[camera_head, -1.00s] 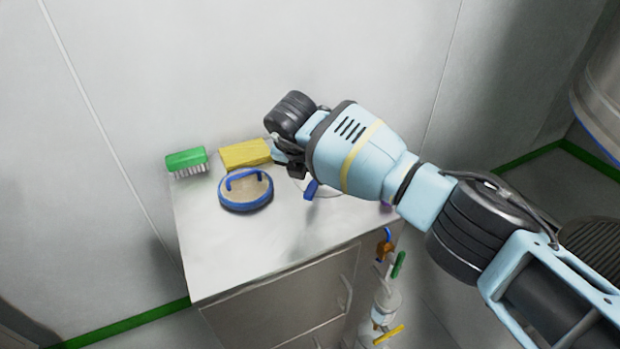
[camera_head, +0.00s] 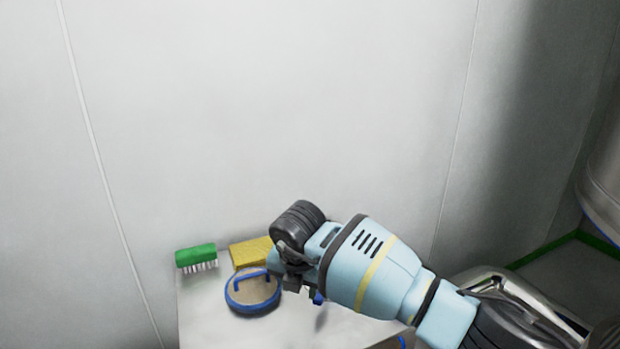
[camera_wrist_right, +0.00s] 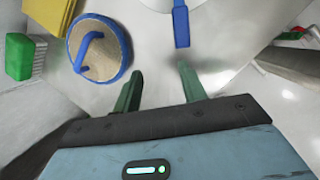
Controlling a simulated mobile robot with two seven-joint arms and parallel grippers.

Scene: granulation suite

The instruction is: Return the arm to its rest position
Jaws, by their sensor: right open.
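My right arm comes in from the right in the head view, and its gripper (camera_head: 288,270) is above the back part of the steel cabinet top, just right of a round blue-rimmed lid. Its fingers are mostly hidden there. In the right wrist view the gripper (camera_wrist_right: 160,88) has its two green fingers apart with nothing between them. A blue handle (camera_wrist_right: 181,25) lies beyond the fingertips, apart from them. My left gripper is not in view.
The cabinet top (camera_head: 205,318) holds a green brush (camera_head: 196,255), a yellow sponge (camera_head: 250,252) and the blue-rimmed lid (camera_head: 252,292) with a blue handle. A pale wall (camera_head: 260,110) stands close behind. A metal vessel (camera_head: 606,190) stands at far right.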

